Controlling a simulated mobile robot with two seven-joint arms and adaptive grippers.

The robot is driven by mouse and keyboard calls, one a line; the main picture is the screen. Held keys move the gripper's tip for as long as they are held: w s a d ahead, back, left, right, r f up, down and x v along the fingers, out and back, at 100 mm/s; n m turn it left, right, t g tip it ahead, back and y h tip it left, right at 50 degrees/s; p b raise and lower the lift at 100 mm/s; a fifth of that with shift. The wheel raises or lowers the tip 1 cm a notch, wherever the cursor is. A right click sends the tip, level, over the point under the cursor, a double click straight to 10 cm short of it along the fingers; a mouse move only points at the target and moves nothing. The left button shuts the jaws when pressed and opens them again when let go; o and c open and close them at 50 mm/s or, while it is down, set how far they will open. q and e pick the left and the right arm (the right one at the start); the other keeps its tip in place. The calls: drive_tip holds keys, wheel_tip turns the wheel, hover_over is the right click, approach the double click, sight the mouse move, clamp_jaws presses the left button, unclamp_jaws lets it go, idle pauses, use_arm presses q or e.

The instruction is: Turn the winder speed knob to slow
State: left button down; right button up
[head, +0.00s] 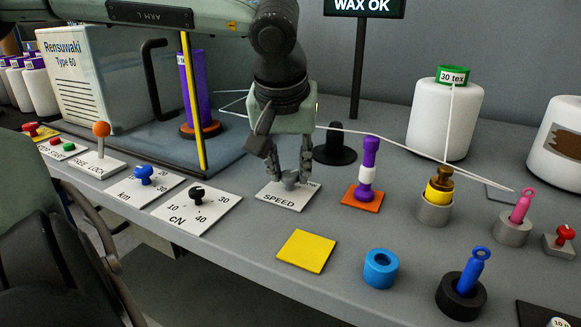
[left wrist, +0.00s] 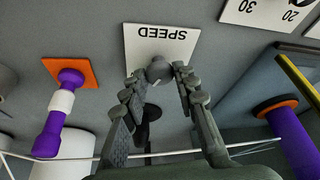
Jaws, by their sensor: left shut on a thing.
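The winder speed knob is a small grey knob (head: 290,180) on a white plate marked SPEED (head: 272,196), near the middle of the bench. My left gripper (head: 290,176) comes down over it from above, its fingers on either side of the knob and shut on it. In the left wrist view the knob (left wrist: 159,69) sits between the fingertips (left wrist: 160,76), in front of the SPEED plate (left wrist: 160,40). The slow and fast marks on the plate cannot be read. My right gripper is not in view.
A plate marked cN with a black knob (head: 197,193) and a km plate with a blue knob (head: 144,174) lie to the left. A purple and white bobbin (head: 367,170) on an orange square stands close right. A yellow square (head: 306,251) lies in front. Yarn runs behind the gripper.

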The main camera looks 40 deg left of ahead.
use_arm(q)
drive_tip(key=shift+a+m+t+h, duration=0.1)
drive_tip(key=shift+m+t+h, duration=0.5)
drive_tip(key=shift+m, duration=1.4)
drive_tip(key=shift+g, duration=0.3)
drive_tip(key=c, duration=1.2)
unclamp_jaws()
drive_tip(key=shift+o, duration=0.2)
drive_tip(key=v, duration=1.2)
drive_tip(key=shift+s+a, duration=0.15)
